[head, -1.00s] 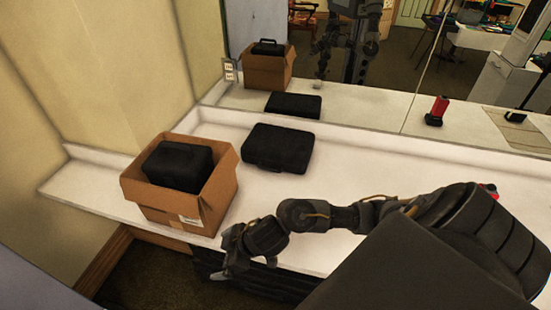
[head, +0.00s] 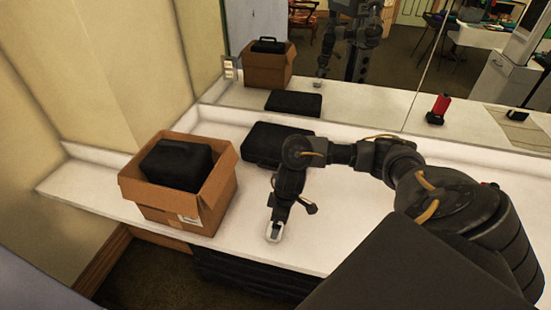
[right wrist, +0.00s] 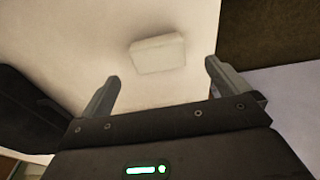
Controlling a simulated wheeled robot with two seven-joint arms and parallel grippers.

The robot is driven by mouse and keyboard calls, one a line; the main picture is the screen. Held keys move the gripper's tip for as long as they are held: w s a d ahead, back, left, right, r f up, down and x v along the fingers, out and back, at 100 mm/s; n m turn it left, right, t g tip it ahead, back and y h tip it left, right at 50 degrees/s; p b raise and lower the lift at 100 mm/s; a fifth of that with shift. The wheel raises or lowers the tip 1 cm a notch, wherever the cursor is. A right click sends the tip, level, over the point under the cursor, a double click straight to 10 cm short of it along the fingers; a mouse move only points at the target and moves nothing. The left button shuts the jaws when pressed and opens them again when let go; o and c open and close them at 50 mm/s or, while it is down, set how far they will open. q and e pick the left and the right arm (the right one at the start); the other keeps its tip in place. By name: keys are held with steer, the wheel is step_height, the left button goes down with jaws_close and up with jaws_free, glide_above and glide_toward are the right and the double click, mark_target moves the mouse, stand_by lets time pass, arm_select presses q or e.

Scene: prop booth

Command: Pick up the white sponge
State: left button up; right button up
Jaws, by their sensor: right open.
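The white sponge (right wrist: 158,54) is a pale, flat rectangular block lying on the white counter (right wrist: 60,40) in the right wrist view. It sits ahead of my right gripper (right wrist: 162,72), roughly between the lines of its two fingers, and apart from them. The right gripper is open with nothing between its fingers. In the head view this gripper (head: 275,229) points down over the front part of the counter; I cannot make out the sponge clearly there. My left gripper is not in view.
A cardboard box (head: 216,196) holding a black case (head: 177,165) stands left of my right arm. Another black case (head: 268,143) lies behind the arm. A mirror (head: 385,70) backs the counter. The counter's front edge is close to the gripper.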

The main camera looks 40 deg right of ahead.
steer(key=shift+w+a+f, duration=0.1)
steer(key=shift+w+f, duration=0.1)
steer(key=shift+f, duration=0.85)
steer(key=shift+w+f, duration=0.2)
steer(key=shift+f, duration=0.8)
steer(key=shift+w+a+f, duration=0.1)
steer(key=shift+w+f, duration=0.1)
steer(key=shift+f, duration=0.85)
steer(key=c, duration=1)
steer(key=shift+r, duration=0.1)
steer(key=shift+r, duration=0.25)
step_height(320, 180, up, 2)
steer(key=shift+r, duration=0.25)
steer(key=s+a+r+p, duration=0.2)
steer(key=s+r, duration=0.1)
steer(key=s+a+r+p, duration=0.2)
steer(key=s+a+r, duration=0.1)
steer(key=s, duration=0.1)
steer(key=s+a+r+p, duration=0.2)
steer(key=s+a+r, duration=0.1)
steer(key=s+r, duration=0.1)
steer(key=shift+s+a, duration=0.15)
steer(key=shift+a, duration=0.05)
